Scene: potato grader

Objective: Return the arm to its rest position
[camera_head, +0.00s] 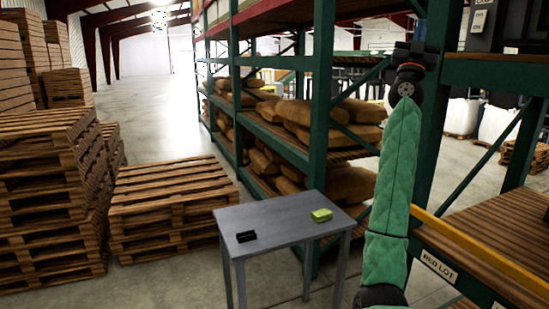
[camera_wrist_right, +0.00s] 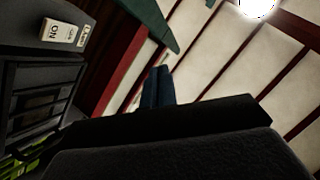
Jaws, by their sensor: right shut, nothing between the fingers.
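My right arm, in a green quilted sleeve, reaches straight up at the right of the head view. Its dark right gripper (camera_head: 414,50) is at the top, beside a green rack post, with no object visible in it. In the right wrist view the fingers (camera_wrist_right: 158,88) are together and point up toward the pale ceiling panels. The wrist housing hides the lower part of that view. My left gripper is not in view.
A grey table (camera_head: 280,225) holds a small black item (camera_head: 246,236) and a yellow-green block (camera_head: 321,215). Green racks with brown sacks (camera_head: 345,185) stand behind. A dark labelled machine (camera_head: 487,30) is near the gripper. Wooden pallets (camera_head: 170,195) fill the left.

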